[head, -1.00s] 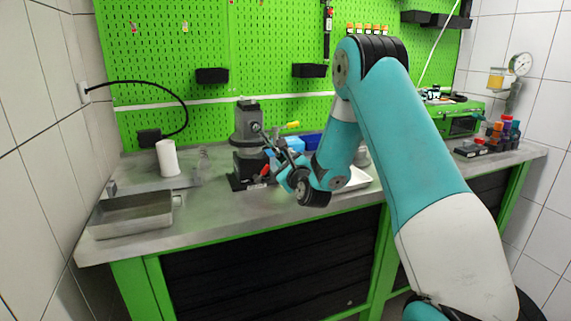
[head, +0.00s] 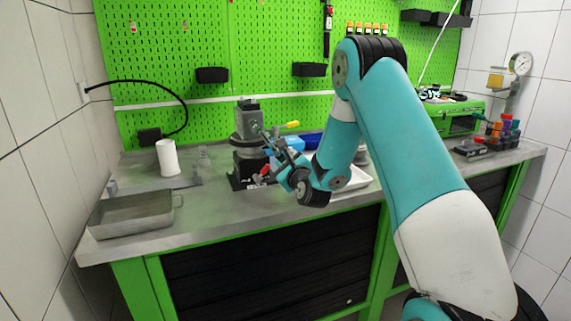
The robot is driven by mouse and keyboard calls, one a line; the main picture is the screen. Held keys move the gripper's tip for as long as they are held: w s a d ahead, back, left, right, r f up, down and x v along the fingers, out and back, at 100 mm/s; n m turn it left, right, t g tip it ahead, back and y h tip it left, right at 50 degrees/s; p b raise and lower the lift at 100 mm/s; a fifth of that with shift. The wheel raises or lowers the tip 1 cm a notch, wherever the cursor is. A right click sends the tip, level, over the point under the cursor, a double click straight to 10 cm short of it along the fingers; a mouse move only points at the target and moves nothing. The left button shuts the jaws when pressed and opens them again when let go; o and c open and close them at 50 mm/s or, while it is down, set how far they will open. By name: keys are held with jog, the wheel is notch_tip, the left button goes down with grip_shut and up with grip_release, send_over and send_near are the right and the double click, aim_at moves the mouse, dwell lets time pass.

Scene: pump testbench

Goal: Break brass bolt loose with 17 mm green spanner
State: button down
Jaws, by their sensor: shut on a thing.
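The grey pump (head: 247,122) stands upright on a black base (head: 246,172) on the bench. My gripper (head: 270,147) is right beside the pump's right side, pointing up and left at it. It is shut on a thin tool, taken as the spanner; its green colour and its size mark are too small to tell. The tool's end is close to the pump; I cannot tell whether it sits on a bolt. The brass bolt cannot be made out at this size.
A white tray (head: 354,182) lies right of my wrist. A white roll (head: 167,158) and a metal pan (head: 130,215) stand at left. The front middle of the bench is clear.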

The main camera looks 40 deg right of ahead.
jog(key=shift+p+x, duration=0.9)
jog(key=shift+p, duration=0.45)
dwell(0.3)
jog(key=shift+s+a+f+b, duration=0.1)
jog(key=shift+s+a+b, duration=0.05)
jog(key=shift+s+b, duration=0.65)
jog(key=shift+a, duration=0.1)
jog(key=shift+p+x, duration=0.9)
jog(key=shift+p, duration=0.75)
dwell(1.0)
